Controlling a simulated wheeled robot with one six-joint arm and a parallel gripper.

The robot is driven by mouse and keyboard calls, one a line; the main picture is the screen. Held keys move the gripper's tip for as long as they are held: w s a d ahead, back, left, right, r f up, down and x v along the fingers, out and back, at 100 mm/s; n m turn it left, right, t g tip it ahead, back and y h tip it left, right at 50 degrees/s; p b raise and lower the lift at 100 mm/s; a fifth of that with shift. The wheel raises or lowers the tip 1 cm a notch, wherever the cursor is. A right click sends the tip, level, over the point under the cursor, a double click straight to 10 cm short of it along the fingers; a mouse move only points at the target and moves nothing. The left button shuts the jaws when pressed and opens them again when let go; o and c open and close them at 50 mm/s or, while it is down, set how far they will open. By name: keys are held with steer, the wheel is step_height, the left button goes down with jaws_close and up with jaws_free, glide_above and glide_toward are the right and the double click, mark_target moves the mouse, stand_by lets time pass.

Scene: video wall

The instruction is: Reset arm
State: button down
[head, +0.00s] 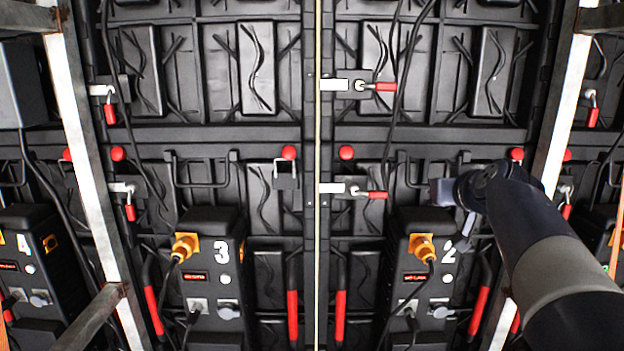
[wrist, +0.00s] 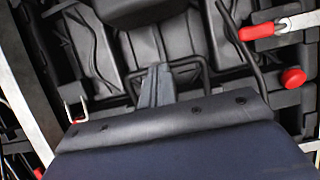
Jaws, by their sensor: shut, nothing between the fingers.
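My arm reaches in from the lower right of the head view. My gripper (head: 467,223) is at its end, in front of the right panel, above and slightly right of the box marked 2 (head: 425,275). The gripper is small and partly hidden there by my own wrist. In the wrist view the grey fingers (wrist: 155,84) are together with nothing between them. Behind them are a dark panel and a black bar handle (wrist: 185,72). The fingertips appear apart from the panel, though the exact gap cannot be told.
The box marked 3 (head: 212,270) stands left of the centre seam. Orange plugs (head: 422,246) with black cables sit on the boxes. Red-handled latches (head: 378,87) and red knobs (head: 346,152) stick out from the panels. Slanted metal posts (head: 92,170) flank both sides.

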step_height(320, 180, up, 6)
steer(key=s+g+p, duration=0.1)
steer(key=g+p, duration=0.2)
steer(key=p, duration=1.2)
steer(key=shift+s+r, duration=0.2)
steer(key=shift+r+p, duration=0.1)
steer(key=shift+p, duration=0.8)
steer(key=shift+g+p, duration=0.35)
steer(key=shift+g, duration=0.05)
